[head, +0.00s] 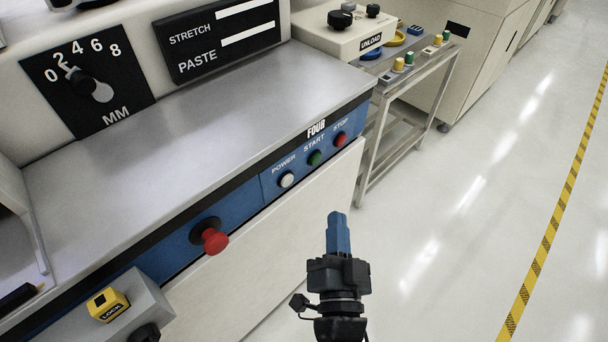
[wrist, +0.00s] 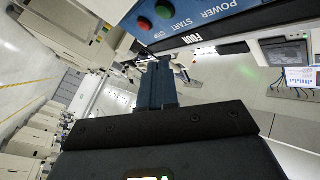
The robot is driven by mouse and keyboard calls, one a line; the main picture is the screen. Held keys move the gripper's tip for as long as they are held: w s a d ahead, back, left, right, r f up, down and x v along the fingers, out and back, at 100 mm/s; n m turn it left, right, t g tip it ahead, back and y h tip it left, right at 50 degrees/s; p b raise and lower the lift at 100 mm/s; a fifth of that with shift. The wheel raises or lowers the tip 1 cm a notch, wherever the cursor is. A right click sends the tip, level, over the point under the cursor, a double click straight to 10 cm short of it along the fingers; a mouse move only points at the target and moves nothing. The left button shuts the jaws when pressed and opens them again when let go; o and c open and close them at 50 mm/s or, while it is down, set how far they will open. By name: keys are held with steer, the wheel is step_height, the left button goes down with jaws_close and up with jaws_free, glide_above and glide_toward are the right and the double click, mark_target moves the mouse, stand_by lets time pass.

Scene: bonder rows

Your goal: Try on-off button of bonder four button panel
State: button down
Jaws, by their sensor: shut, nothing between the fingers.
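The blue button panel (head: 310,158) marked FOUR is on the front edge of the machine in the head view. It carries a white POWER button (head: 286,180), a green START button (head: 315,158) and a red STOP button (head: 340,139). My gripper (head: 338,218) is shut and empty, in front of and below the panel, apart from it. In the wrist view the green START button (wrist: 163,11) and red STOP button (wrist: 144,23) show near the top, beyond my gripper (wrist: 156,66). The POWER button is not clearly visible there.
A red emergency-stop knob (head: 213,240) sticks out left of the panel. A yellow LOCK block (head: 108,304) sits on a grey box at lower left. A metal-framed cart (head: 411,77) stands beyond the panel. The floor at right is clear up to a yellow-black line (head: 557,214).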

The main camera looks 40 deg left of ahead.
mark_target(287, 180)
steer(key=a+p, duration=0.2)
steer(key=a, duration=0.6)
steer(key=shift+w+a+p, duration=0.3)
steer(key=shift+a+p, duration=0.05)
steer(key=shift+a, duration=0.2)
stand_by(2.0)
steer(key=shift+a, duration=0.25)
steer(key=shift+a, duration=0.4)
stand_by(0.7)
steer(key=shift+d, duration=0.85)
